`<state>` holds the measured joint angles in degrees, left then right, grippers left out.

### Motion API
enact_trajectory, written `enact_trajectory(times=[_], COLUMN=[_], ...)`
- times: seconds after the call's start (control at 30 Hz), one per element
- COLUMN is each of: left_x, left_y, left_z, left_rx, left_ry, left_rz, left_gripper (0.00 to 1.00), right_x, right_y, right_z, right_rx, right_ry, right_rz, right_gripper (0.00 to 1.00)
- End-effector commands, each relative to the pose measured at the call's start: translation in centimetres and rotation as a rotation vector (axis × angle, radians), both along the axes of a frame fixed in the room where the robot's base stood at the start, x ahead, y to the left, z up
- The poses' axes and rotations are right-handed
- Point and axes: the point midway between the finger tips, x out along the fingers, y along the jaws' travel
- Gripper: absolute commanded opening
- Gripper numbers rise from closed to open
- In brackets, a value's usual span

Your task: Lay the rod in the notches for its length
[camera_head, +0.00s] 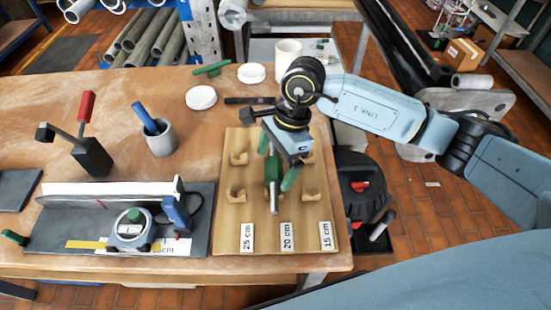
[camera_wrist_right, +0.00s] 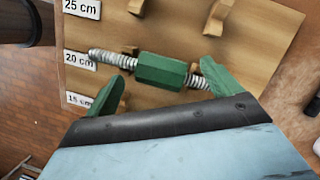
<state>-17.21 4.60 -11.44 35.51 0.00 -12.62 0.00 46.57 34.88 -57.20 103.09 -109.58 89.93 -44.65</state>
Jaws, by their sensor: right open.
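The rod (camera_head: 274,196) has threaded metal ends and a green hexagonal middle. It lies along the 20 cm column of the wooden notch board (camera_head: 236,215), and in the right wrist view the rod (camera_wrist_right: 160,70) lines up with the 20 cm label (camera_wrist_right: 81,62). Notch blocks show beside and under it, but I cannot tell whether it is fully seated. My right gripper (camera_head: 278,160) is over the board; its green fingers are apart, one on each side of the rod's middle. In the wrist view my right gripper (camera_wrist_right: 165,76) hides part of the rod's far end. My left gripper is out of view.
The 25 cm (camera_head: 247,237) and 15 cm (camera_head: 326,236) columns look empty. A measuring fixture (camera_head: 70,240) and a grey cup (camera_head: 162,138) stand to the left. White round lids (camera_head: 201,97) lie behind the board. The table ends just right of the board.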

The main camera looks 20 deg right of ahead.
Motion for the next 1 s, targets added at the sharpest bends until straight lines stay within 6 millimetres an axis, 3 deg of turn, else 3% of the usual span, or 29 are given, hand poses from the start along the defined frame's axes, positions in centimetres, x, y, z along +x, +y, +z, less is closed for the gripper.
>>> enact_trajectory(times=[0.13, 0.27, 0.7, 1.0], left_x=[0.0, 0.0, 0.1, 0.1], left_y=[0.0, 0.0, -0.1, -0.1], left_z=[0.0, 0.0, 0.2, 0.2], left_rx=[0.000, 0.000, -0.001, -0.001], left_ry=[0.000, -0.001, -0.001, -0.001], left_rz=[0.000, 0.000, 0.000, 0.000], left_gripper=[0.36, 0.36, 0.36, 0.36], right_x=[0.0, 0.2, 0.9, 1.1], right_y=[-0.1, -0.5, -3.1, -3.8], right_z=[0.0, 1.3, 10.2, 12.7], right_rx=[-0.002, -0.002, -0.001, 0.000], right_ry=[0.002, -0.001, -0.003, 0.000], right_rz=[0.000, 0.000, 0.000, 0.000], right_gripper=[0.90, 0.90, 0.90, 0.90])
